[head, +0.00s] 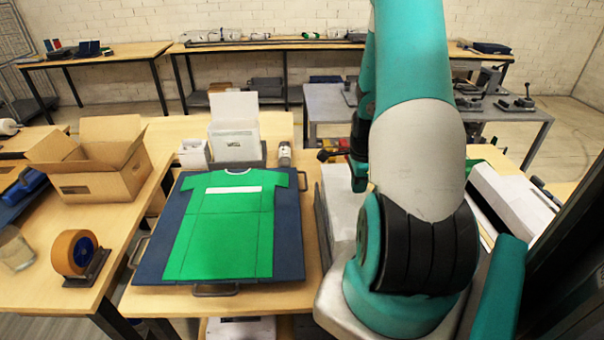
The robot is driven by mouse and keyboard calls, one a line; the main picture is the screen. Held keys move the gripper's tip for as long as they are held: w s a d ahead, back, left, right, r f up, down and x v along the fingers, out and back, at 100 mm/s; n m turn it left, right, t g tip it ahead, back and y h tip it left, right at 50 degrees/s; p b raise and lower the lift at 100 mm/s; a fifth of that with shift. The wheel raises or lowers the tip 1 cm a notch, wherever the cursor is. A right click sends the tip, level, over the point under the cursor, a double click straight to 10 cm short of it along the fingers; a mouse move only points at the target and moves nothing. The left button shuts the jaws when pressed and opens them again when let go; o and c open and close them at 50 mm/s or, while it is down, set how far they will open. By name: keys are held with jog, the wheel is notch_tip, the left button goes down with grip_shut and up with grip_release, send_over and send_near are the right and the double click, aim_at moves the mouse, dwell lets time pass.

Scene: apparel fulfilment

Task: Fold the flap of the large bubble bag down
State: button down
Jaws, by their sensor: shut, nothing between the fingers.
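A white upright pack with a raised pale flap (233,107) stands behind the folding board; it looks like the large bubble bag (236,143), though I cannot be sure. Its flap points up and leans back slightly. My gripper (326,155) shows small and dark beside my forearm, to the right of the white pack and apart from it. It looks shut and empty. My upper arm hides much of what lies behind it.
A green shirt (222,225) lies flat on a dark blue board (290,245) with handles. A smaller white box (194,153) and a small jar (284,155) flank the pack. An open cardboard box (100,185) and tape dispenser (76,255) stand left.

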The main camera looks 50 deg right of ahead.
aim_at(357, 195)
notch_tip(357, 195, up, 8)
jog(key=p, duration=0.6)
